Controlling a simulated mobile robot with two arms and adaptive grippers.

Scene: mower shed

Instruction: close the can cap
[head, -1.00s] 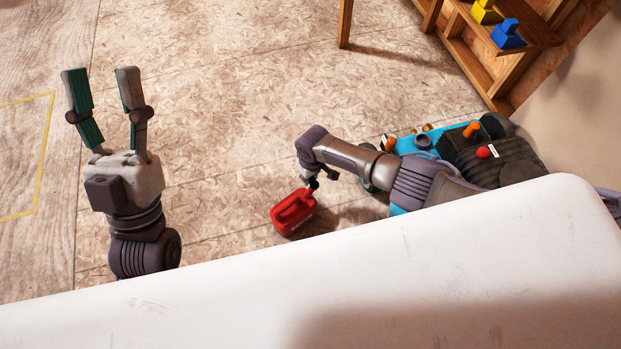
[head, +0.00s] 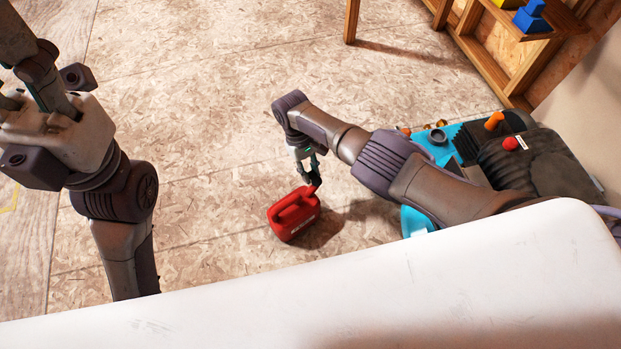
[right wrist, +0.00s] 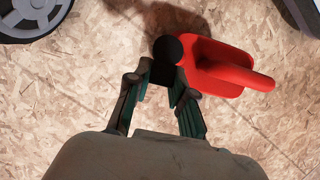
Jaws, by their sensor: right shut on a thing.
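The red can (head: 293,216) stands on the floor in the middle of the head view; it also shows in the right wrist view (right wrist: 225,72). In the right wrist view its round black cap (right wrist: 167,49) is at the can's left end, with a dark block below it between my fingertips. My right gripper (head: 312,178) points down at the can's top right and is shut on the cap; it also shows in the wrist view (right wrist: 161,76). Whether the cap is seated on the spout cannot be told. My left gripper (head: 28,62) is at the upper left, its fingertips cut off.
A blue and black mower (head: 540,160) stands right of the can, behind my right arm; its wheels (right wrist: 30,15) show in the wrist view. A wooden shelf (head: 490,60) stands at the upper right. A white surface (head: 400,290) fills the front. The floor left of the can is clear.

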